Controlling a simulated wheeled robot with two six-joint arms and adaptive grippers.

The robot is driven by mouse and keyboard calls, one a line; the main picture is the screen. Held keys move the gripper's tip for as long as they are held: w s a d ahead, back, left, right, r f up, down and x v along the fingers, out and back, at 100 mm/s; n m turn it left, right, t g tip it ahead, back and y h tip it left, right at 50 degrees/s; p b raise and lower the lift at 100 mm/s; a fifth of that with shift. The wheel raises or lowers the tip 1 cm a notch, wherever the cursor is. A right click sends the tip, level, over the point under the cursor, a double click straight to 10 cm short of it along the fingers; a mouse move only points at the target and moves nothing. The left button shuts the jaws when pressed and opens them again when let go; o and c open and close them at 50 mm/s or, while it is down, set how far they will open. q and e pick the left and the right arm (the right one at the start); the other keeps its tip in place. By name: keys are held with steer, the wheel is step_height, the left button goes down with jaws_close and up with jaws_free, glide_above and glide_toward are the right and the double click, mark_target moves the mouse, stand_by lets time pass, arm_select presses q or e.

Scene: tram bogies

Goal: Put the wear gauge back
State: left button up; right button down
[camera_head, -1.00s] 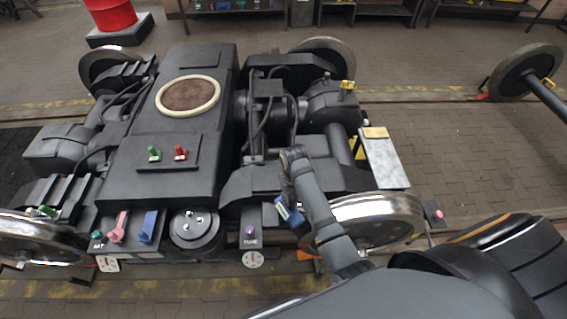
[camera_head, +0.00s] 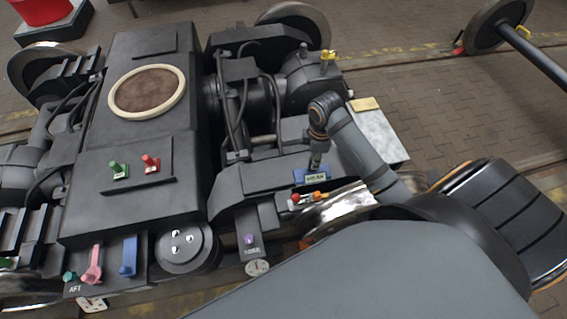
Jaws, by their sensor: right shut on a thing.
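My right gripper (camera_head: 316,163) points down, shut on a small blue block with a pale label (camera_head: 311,177), which appears to be the wear gauge. The label is too small to read surely. The block is over the dark frame of the bogie (camera_head: 262,180), just behind the near right wheel (camera_head: 342,205). I cannot tell whether it touches anything beneath. The fingers are small and partly hidden by the wrist. My left gripper is not in view.
Small red and orange parts (camera_head: 308,197) sit close in front of the block. A pale plate (camera_head: 378,137) with a yellow item (camera_head: 364,104) lies to the right. A purple knob (camera_head: 249,239) is at the front.

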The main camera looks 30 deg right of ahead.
steer(key=shift+w+a+f, duration=0.2)
steer(key=shift+w+a, duration=0.2)
steer(key=shift+w, duration=0.35)
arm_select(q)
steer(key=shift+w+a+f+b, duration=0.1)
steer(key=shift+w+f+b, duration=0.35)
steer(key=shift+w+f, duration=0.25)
arm_select(e)
steer(key=w+a+f, duration=0.3)
steer(key=w+f, duration=0.8)
steer(key=f, duration=0.1)
steer(key=shift+w+a+f, duration=0.15)
steer(key=shift+w+f, duration=0.05)
steer(key=shift+w, duration=0.15)
steer(key=shift+f, duration=0.1)
steer(key=c, duration=1.1)
jaws_free()
steer(key=shift+o, duration=0.2)
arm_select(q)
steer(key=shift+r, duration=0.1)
